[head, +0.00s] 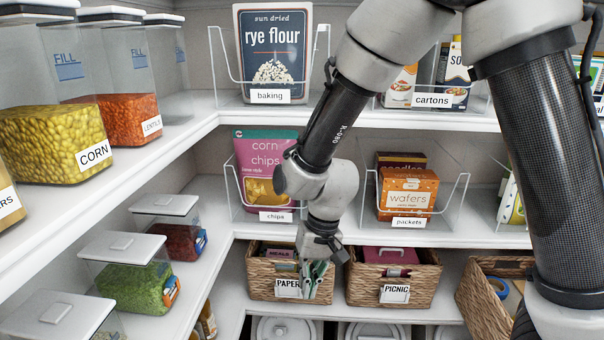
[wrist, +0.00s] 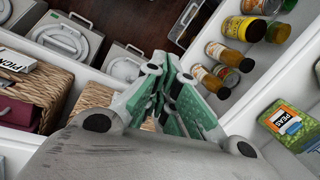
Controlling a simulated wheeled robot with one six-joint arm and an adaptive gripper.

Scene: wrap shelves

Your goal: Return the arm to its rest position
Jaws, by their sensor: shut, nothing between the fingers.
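My gripper (head: 318,272) hangs pointing down in front of the lower corner shelf, just in front of the paper basket (head: 262,288) in the head view. In the wrist view my gripper (wrist: 178,105) has its green-padded fingers together with nothing between them. My arm reaches down from the upper right, with its forearm passing in front of the rye flour and carton shelves. The gripper hides part of the paper basket's right side.
The picnic basket (head: 420,288) stands right of my gripper, and another wicker basket (head: 480,308) tilts at far right. Clear bins with corn (head: 60,140) and lentils (head: 125,118) line the left shelf. Jars (wrist: 228,55) and a peas packet (wrist: 292,125) show in the wrist view.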

